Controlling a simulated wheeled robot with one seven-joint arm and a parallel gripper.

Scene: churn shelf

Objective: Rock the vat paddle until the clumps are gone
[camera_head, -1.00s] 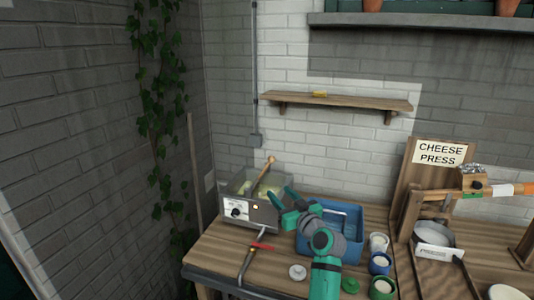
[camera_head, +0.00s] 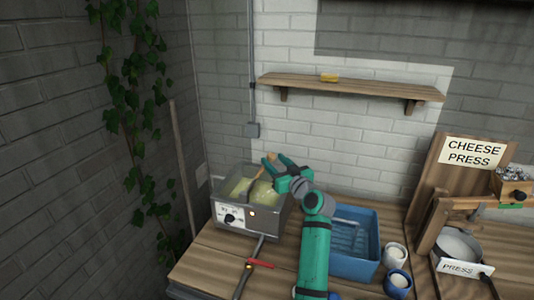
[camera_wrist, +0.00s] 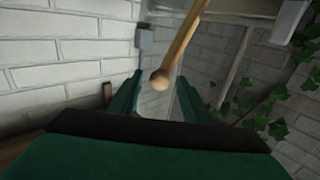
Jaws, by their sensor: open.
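The metal vat (camera_head: 232,215) stands at the left end of the wooden bench, with a dial on its front and pale yellow-green contents (camera_head: 262,191) showing inside. The wooden paddle (camera_head: 257,174) leans up out of it, with a round knob at its top. My gripper (camera_head: 276,163) is open at the paddle's upper end. In the wrist view the knob of the paddle (camera_wrist: 160,80) lies between the two open fingers, and I cannot tell whether either touches it.
A blue tub (camera_head: 350,268) stands right of the vat, with small pots (camera_head: 395,256) beside it. A red-handled tool (camera_head: 259,263) lies in front of the vat. The cheese press (camera_head: 470,175) is at the right. A wall shelf (camera_head: 350,87) hangs above.

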